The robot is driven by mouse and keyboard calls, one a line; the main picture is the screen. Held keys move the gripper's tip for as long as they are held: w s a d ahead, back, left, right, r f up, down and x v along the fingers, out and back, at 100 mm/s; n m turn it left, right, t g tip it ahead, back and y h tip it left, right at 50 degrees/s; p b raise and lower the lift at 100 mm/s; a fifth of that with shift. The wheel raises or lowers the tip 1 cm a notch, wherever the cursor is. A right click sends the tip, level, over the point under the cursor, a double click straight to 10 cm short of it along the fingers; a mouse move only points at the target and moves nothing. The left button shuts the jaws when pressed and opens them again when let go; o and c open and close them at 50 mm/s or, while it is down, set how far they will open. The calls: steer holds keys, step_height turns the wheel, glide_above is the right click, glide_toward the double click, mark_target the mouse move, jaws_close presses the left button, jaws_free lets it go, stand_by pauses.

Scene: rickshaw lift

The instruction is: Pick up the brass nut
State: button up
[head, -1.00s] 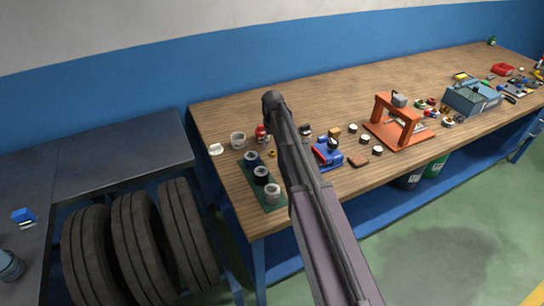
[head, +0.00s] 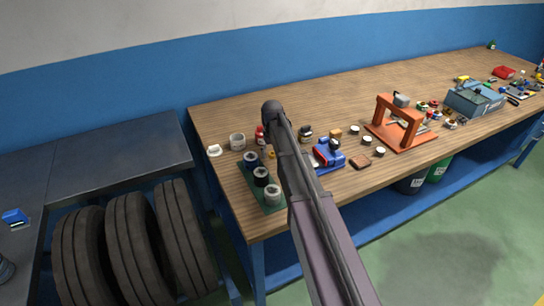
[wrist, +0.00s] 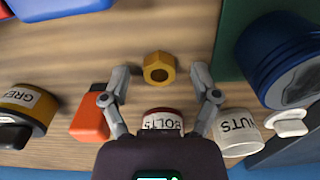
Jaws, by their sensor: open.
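The brass nut (wrist: 159,67) is a gold-coloured hexagonal ring lying on the wooden bench top. In the wrist view it sits centred between the spread fingers of my gripper (wrist: 160,78), with gaps on both sides. My gripper is open and empty; its height above the nut is hard to judge. In the head view the nut (head: 271,155) is a small yellow spot beside my arm, which hides the gripper's fingers.
A red-lidded BOLTS jar (wrist: 162,120) stands close to the nut. A green tray (head: 268,205) holds several round containers.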

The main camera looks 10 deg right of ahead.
mark_target(272, 154)
jaws_close()
steer(key=shift+r, duration=0.2)
stand_by(0.4)
step_height(272, 154, up, 10)
steer(key=p, duration=1)
steer(key=shift+f, duration=0.2)
steer(key=shift+s, duration=0.1)
stand_by(0.4)
